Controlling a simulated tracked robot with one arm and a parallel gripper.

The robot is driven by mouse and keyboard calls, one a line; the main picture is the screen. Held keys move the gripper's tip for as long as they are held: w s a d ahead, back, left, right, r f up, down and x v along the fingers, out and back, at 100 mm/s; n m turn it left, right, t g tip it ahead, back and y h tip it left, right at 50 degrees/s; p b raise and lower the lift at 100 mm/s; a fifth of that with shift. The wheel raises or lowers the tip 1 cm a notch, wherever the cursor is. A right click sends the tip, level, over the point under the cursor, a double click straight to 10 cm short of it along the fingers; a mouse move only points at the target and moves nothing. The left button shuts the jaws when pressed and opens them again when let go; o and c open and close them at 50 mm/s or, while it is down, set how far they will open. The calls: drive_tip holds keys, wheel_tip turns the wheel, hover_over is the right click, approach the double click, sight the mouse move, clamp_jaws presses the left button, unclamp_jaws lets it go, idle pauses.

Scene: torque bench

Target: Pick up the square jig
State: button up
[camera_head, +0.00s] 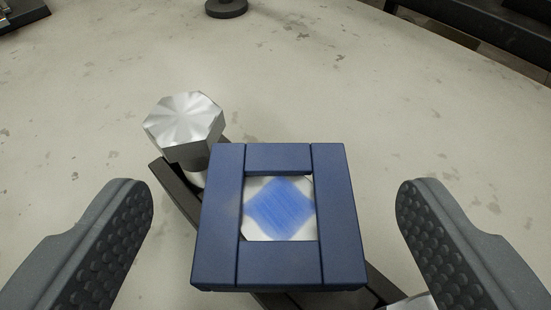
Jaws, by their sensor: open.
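The square jig (341,215) is a blue square frame with a square opening, seen from above in the middle of the head view. Through its opening shows a pale metal surface with a blue scribbled patch (279,208). My gripper (275,215) is open, with one dark grey studded finger to the left of the jig and one to the right. Both fingers are apart from the jig, with a gap on each side. What bears the jig underneath is mostly hidden.
A dark bar (177,190) runs diagonally beneath the jig. A dark round base (226,8) is at the far top. The pale stained surface (400,110) is otherwise largely clear.

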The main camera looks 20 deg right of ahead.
sight(276, 159)
drive_tip(key=shift+b+x, duration=0.3)
drive_tip(key=shift+x, duration=1.35)
drive_tip(key=shift+f, duration=0.1)
drive_tip(key=c, duration=1.1)
drive_tip(key=shift+o, duration=0.2)
